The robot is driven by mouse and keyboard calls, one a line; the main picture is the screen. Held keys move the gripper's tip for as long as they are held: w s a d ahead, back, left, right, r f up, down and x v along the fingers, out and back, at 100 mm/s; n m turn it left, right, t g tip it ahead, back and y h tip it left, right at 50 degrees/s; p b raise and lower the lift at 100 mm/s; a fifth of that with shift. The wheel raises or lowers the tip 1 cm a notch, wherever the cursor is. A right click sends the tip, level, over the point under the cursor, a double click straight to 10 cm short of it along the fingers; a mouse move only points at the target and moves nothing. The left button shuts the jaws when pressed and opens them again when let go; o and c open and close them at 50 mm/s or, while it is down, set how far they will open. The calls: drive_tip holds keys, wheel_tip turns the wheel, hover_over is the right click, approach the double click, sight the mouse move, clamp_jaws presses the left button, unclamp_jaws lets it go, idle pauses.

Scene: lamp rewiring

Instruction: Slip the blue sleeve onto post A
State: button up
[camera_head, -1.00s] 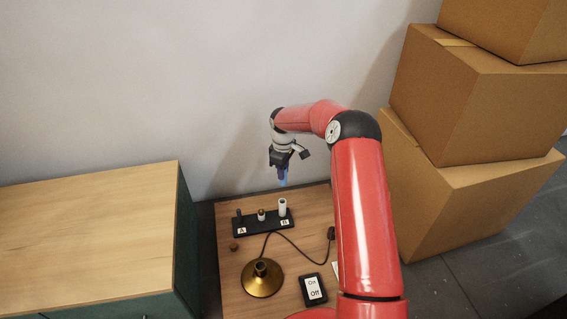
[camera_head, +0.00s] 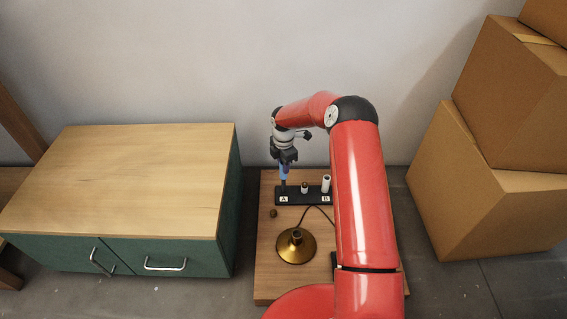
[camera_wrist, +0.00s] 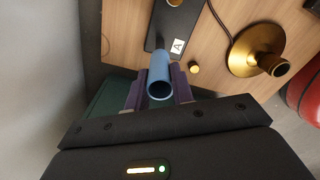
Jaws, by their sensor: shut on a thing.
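The blue sleeve (camera_head: 284,171) is a small tube held upright between the fingers of my gripper (camera_head: 284,163). In the wrist view the blue sleeve (camera_wrist: 161,72) shows its open end, with a purplish finger of my gripper (camera_wrist: 159,88) on each side. Post A (camera_head: 283,187) is dark and stands at the left end of the black board (camera_head: 294,200), by the label A. The sleeve is above or at the top of post A; I cannot tell whether it surrounds the tip.
A white sleeve (camera_head: 326,183) stands at the B end, and a short post (camera_head: 304,188) between. In front are a brass lamp base (camera_head: 296,246) with a cord and a small brass knob (camera_head: 273,213). A green cabinet (camera_head: 190,250) is left; cardboard boxes (camera_head: 470,205) are right.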

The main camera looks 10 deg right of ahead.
sight(284, 179)
drive_tip(key=shift+f+b, duration=2.3)
drive_tip(key=shift+f, duration=1.9)
drive_tip(key=shift+f, duration=0.1)
drive_tip(key=o, duration=1)
wheel_tip(284, 179, up, 8)
drive_tip(key=shift+f+p, duration=0.1)
drive_tip(key=shift+p, duration=0.4)
